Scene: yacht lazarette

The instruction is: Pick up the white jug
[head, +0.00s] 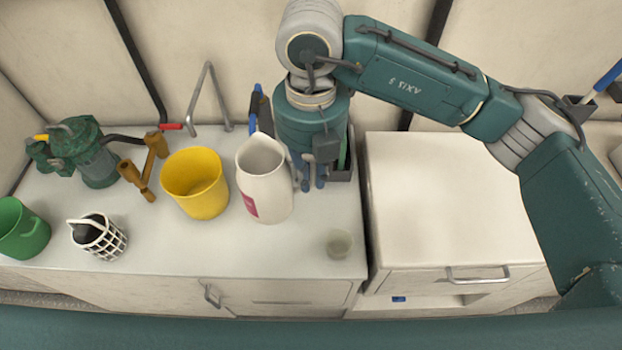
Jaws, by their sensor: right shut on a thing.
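The white jug (262,185) stands upright on the white counter, with a pink-red patch low on its front. My right gripper (309,180) reaches down from above at the jug's right side. It is shut on the jug's handle side; the wrist and fingers hide part of the handle. I cannot tell whether the jug's base is off the counter. My left gripper is not in view.
A yellow bucket (196,184) stands close left of the jug. A small pale cup (340,243) is at the front right. A dark caddy (345,168) is behind my gripper.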

